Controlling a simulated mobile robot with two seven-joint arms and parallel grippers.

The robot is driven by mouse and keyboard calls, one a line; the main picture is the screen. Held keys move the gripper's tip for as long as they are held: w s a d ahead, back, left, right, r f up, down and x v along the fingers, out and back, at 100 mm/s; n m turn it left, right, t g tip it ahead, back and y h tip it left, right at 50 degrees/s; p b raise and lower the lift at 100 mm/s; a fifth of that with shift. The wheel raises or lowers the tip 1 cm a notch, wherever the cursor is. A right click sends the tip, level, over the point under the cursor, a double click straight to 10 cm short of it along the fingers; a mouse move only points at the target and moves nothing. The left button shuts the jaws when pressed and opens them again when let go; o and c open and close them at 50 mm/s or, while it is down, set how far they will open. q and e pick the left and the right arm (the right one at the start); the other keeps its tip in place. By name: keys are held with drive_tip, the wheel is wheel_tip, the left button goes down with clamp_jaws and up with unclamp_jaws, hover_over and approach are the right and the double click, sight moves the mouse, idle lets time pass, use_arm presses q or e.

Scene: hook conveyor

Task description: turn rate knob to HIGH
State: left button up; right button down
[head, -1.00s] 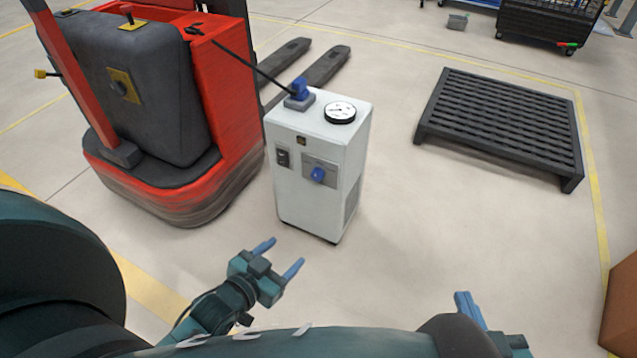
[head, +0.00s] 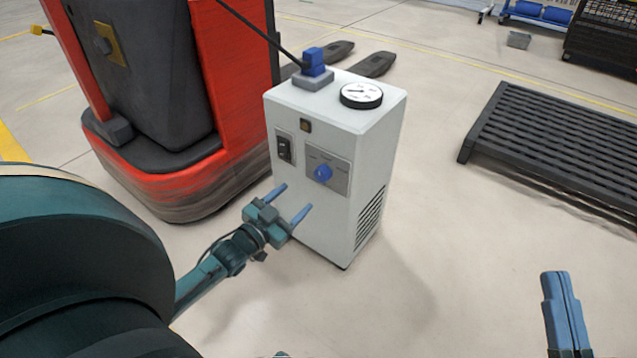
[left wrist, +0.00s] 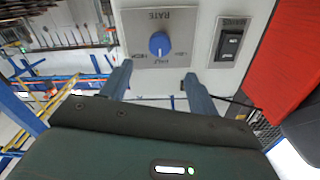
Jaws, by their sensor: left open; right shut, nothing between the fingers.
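The blue rate knob (head: 322,173) sits on a grey plate on the front of a white charger-like cabinet (head: 305,215). In the left wrist view the knob (left wrist: 159,44) is seen upside down under the word RATE, with small, hard-to-read labels around it. My left gripper (head: 295,198) is open and empty, in front of the cabinet and below and left of the knob in the head view. In the left wrist view its two fingers (left wrist: 159,82) stand apart, one toward each side of the knob, not touching it. My right gripper (head: 556,274) is shut and empty at the lower right, away from the cabinet.
A black rocker switch (head: 284,148) is left of the knob plate. A gauge (head: 361,95) and a blue plug (head: 314,62) with a cable are on the cabinet top. A red forklift (head: 232,90) stands close at left. A black pallet (head: 560,150) lies right; floor between is clear.

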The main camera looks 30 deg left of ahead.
sight(320, 177)
use_arm(q)
drive_tip(key=w+b, duration=0.1)
drive_tip(key=w, duration=0.2)
drive_tip(key=w+b, duration=0.1)
drive_tip(key=w, duration=0.2)
drive_tip(key=w+b, duration=0.1)
drive_tip(key=w, duration=0.2)
drive_tip(key=shift+w+d+f+b, duration=0.1)
drive_tip(key=shift+d+b, duration=0.2)
drive_tip(key=shift+d, duration=0.1)
drive_tip(key=shift+w, duration=0.4)
use_arm(e)
drive_tip(key=r+n+y, duration=0.1)
drive_tip(key=n+y, duration=0.1)
drive_tip(key=r+n+y, duration=0.1)
drive_tip(key=r+y, duration=0.1)
drive_tip(key=r+n+y, duration=0.1)
drive_tip(key=r+n, duration=0.1)
drive_tip(key=shift+d+n+t+y, duration=0.25)
drive_tip(key=shift+n+t+y, duration=0.05)
drive_tip(key=shift+t+y, duration=0.1)
drive_tip(key=shift+r, duration=0.1)
use_arm(q)
drive_tip(key=c, duration=1)
drive_tip(key=shift+o, duration=0.2)
